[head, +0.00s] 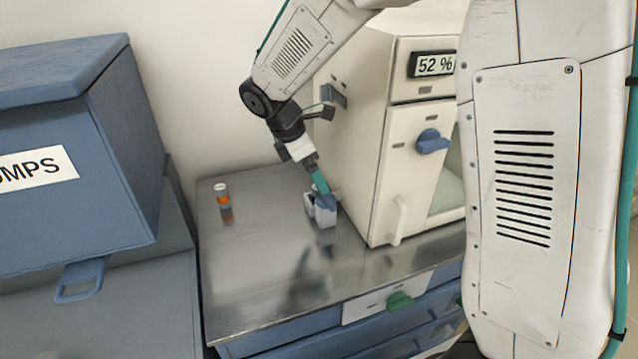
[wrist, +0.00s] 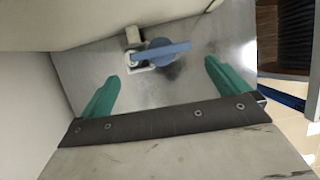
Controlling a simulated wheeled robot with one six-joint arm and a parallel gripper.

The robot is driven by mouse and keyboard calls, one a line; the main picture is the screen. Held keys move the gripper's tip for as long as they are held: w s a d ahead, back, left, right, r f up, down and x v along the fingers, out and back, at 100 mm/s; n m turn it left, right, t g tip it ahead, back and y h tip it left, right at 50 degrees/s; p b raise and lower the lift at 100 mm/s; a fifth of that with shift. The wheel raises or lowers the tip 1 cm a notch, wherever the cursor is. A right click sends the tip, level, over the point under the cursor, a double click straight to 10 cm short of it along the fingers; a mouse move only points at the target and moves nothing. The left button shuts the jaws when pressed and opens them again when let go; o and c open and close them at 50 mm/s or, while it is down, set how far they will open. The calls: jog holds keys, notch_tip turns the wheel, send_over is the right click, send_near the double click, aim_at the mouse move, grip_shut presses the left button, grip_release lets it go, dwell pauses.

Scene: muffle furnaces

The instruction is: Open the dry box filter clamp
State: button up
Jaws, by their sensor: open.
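The filter clamp (head: 325,216) is a small pale block with a blue lever (head: 326,201), standing on the steel bench top beside the left side of the dry box (head: 385,150). The wrist view shows the pale clamp body (wrist: 133,45) and its blue lever (wrist: 165,50), which sticks out to the right. My gripper (head: 320,184) reaches down over the clamp, and its teal fingers hide part of it in the head view. In the wrist view my gripper (wrist: 163,72) is open, with the lever lying ahead between the spread fingers and nothing held.
The dry box has a 52 % display (head: 436,64) and a blue door knob (head: 432,141). An orange bottle (head: 223,198) stands on the steel bench (head: 255,262), left of the clamp. A blue bin (head: 60,200) is at far left. The bench front is clear.

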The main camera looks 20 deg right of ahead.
aim_at(326, 197)
jog(key=x, duration=0.7)
jog(key=shift+d+f, duration=0.1)
jog(key=shift+d, duration=0.1)
jog(key=c, duration=0.6)
